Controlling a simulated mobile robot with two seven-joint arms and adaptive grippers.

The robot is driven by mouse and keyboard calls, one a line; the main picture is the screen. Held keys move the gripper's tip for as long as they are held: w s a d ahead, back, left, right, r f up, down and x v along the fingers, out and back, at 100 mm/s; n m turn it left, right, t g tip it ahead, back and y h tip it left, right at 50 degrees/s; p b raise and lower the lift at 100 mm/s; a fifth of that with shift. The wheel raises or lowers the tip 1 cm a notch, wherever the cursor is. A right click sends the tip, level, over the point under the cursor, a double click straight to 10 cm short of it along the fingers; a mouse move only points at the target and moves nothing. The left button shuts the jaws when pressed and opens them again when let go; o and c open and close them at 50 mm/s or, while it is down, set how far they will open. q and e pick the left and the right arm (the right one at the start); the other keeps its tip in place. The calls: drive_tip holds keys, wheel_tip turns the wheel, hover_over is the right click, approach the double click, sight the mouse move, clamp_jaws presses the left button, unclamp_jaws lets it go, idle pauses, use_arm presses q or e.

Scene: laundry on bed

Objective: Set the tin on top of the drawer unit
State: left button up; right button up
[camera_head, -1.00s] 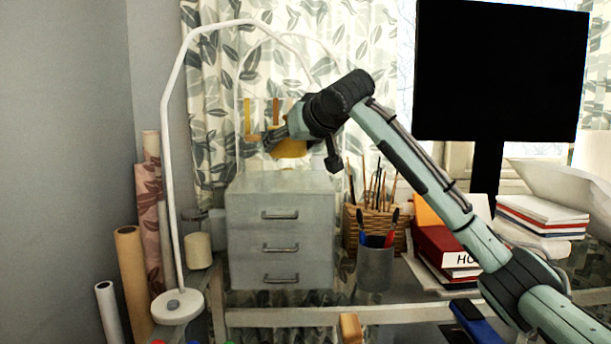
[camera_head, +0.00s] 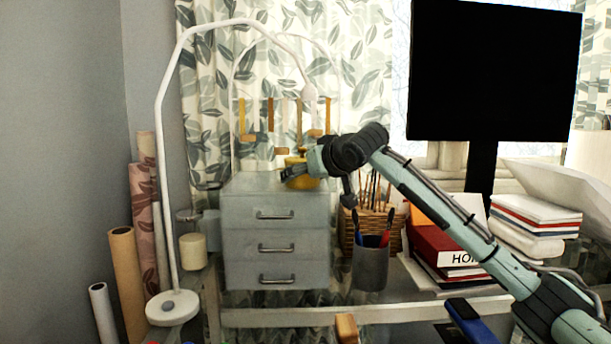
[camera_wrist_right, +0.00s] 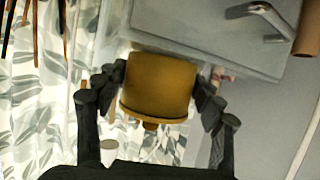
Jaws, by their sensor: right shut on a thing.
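The tin (camera_head: 300,182) is mustard yellow, with a small knob on its lid. My right gripper (camera_head: 297,172) is shut on it, low over the right part of the drawer unit's top. The right wrist view shows the tin (camera_wrist_right: 158,82) between the two dark fingers (camera_wrist_right: 155,95), close to the drawer unit's surface (camera_wrist_right: 205,25). I cannot tell whether the tin touches the top. The drawer unit (camera_head: 240,210) is grey with three handled drawers and stands on the desk. The gripper hides part of the tin. My left gripper is not in view.
A white lamp (camera_head: 165,150) arches over the drawer unit. A wicker basket of brushes (camera_head: 350,232) and a grey pen cup (camera_head: 370,268) stand close on its right. Books (camera_head: 440,245) and a black monitor (camera_head: 490,75) are farther right. The visible left part of the unit's top is clear.

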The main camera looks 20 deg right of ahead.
drive_tip(key=o, duration=1.5)
drive_tip(key=shift+f, duration=0.15)
drive_tip(key=shift+r, duration=0.2)
drive_tip(key=v, duration=1.2)
